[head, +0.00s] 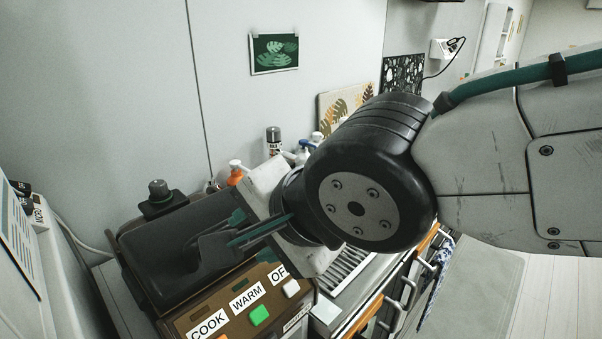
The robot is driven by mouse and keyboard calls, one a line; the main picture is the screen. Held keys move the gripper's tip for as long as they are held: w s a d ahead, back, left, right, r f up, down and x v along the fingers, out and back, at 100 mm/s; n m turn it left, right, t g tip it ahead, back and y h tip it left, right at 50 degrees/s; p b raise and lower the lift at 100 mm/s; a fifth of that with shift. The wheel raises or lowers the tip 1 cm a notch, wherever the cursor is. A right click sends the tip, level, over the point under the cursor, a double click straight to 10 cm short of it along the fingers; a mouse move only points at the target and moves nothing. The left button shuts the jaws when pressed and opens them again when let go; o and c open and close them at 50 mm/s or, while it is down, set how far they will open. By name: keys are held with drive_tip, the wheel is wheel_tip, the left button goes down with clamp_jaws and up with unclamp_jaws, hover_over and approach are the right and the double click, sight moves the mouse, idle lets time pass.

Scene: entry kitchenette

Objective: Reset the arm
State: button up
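My arm comes in from the right, with a large dark round joint in the middle of the view. My gripper (222,249) points left and down over the dark lid of a brown cooker (185,324). The dark fingers with teal strips overlap in this view, so their opening is unclear. I see nothing held between them. I cannot tell whether the gripper touches the lid (150,249). My wrist hides part of the cooker and the counter.
The cooker has COOK, WARM and OFF labels and a green button (259,314). An orange-topped bottle (236,174) and a dark spray can (273,141) stand behind. A white appliance (58,275) is at left.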

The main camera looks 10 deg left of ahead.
drive_tip(key=s+d+f+n+g+h, duration=0.1)
drive_tip(key=d+f+h, duration=0.1)
drive_tip(key=d, duration=1)
drive_tip(key=s+d+f+n+g+h, duration=0.1)
drive_tip(key=s+d+f+n+h, duration=0.1)
drive_tip(key=d, duration=1)
drive_tip(key=s+d+f+n+g+h, duration=0.1)
drive_tip(key=d+f+n+g+h, duration=0.1)
drive_tip(key=d, duration=1.1)
drive_tip(key=shift+s+h, duration=0.35)
drive_tip(key=shift+h, duration=0.35)
